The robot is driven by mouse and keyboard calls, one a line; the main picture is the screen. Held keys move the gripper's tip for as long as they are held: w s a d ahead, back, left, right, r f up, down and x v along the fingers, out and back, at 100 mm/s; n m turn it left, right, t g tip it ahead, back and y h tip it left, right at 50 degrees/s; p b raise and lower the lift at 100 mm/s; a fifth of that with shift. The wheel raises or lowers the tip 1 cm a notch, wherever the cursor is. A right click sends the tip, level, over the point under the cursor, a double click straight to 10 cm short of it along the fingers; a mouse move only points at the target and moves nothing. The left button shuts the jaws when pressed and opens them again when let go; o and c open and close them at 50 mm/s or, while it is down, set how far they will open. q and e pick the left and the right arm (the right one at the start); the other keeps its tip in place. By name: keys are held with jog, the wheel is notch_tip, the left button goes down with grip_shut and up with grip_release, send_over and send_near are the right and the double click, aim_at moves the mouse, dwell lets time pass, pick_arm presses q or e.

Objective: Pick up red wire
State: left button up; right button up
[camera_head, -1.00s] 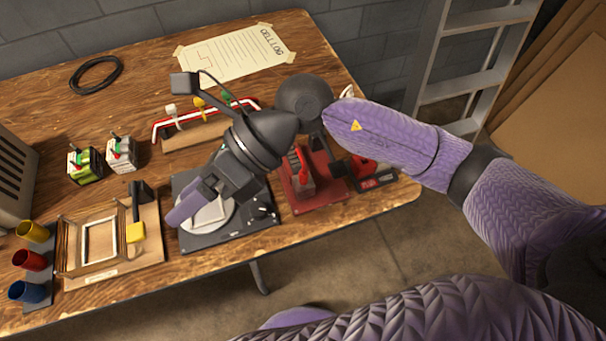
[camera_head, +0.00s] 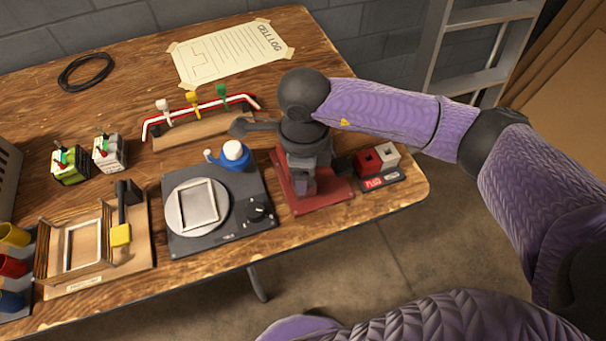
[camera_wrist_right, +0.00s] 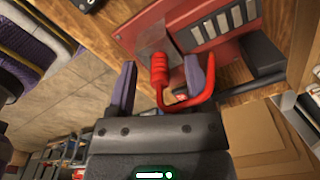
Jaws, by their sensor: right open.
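A red wire (camera_head: 206,105), with white along its ends, runs across the wooden rack (camera_head: 195,133) at the back of the bench, by white, yellow and green clips. My right gripper (camera_head: 303,185) hangs over the red-based device (camera_head: 330,192), right of the rack. In the right wrist view its two fingers (camera_wrist_right: 160,75) are apart, and a bent red piece with a ribbed grip (camera_wrist_right: 158,72) shows between or just beyond them. I cannot tell whether they touch it. That piece is hidden by my arm in the head view. My left gripper is not in view.
A dark unit with a round plate (camera_head: 182,222) and a blue-and-white item (camera_head: 235,153) stand left of my right gripper. A red and grey block stand (camera_head: 380,178) is on its right.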

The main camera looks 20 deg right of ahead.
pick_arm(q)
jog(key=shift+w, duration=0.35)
pick_arm(e)
jog(key=shift+r, duration=0.1)
grip_shut()
